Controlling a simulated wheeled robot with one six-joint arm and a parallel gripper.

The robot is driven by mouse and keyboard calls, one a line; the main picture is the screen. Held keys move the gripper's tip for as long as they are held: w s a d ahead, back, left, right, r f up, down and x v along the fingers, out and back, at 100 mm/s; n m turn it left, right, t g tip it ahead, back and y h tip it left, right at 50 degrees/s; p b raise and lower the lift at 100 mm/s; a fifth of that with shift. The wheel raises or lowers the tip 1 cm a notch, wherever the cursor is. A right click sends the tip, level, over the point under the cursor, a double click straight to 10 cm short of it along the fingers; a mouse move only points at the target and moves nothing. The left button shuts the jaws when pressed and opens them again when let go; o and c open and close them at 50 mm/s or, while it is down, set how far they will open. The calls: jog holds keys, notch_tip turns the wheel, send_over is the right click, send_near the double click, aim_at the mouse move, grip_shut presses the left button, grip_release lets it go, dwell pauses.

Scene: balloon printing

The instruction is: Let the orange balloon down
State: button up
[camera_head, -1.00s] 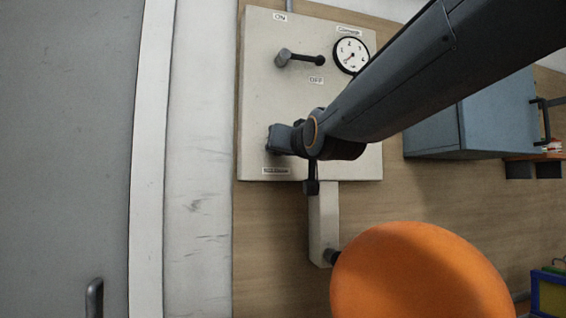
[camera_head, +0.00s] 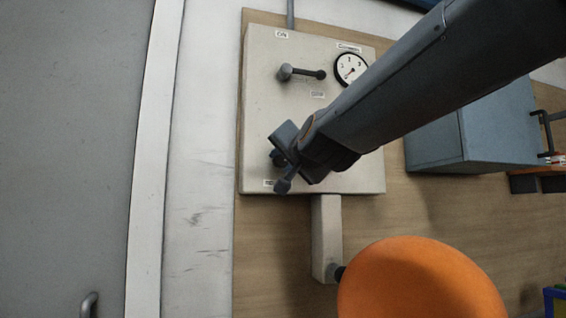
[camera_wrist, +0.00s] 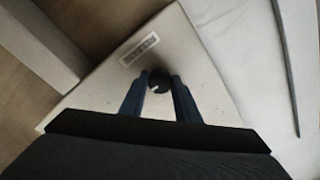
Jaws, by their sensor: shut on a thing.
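The orange balloon (camera_head: 420,285) is round and inflated at the bottom of the head view, against a dark nozzle (camera_head: 334,272) below the white panel. The frame cuts off its lower part. My gripper (camera_wrist: 158,82) is shut on a dark lever knob (camera_wrist: 158,87) at the panel's lower left, beside a RELEASE label (camera_wrist: 140,48) in the wrist view. In the head view my arm hides much of this lever, so its exact angle is unclear.
The white panel (camera_head: 262,105) carries an upper lever (camera_head: 302,73) beside ON and OFF labels, and a round gauge (camera_head: 350,68). A blue-grey cabinet (camera_head: 495,125) hangs at right. A grey door (camera_head: 65,150) stands at left.

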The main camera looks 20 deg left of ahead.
dwell(0.4)
jog(key=o, duration=1)
jog(key=shift+o, duration=0.2)
jog(key=shift+s, duration=0.1)
jog(key=v, duration=0.7)
jog(key=shift+s+d, duration=0.2)
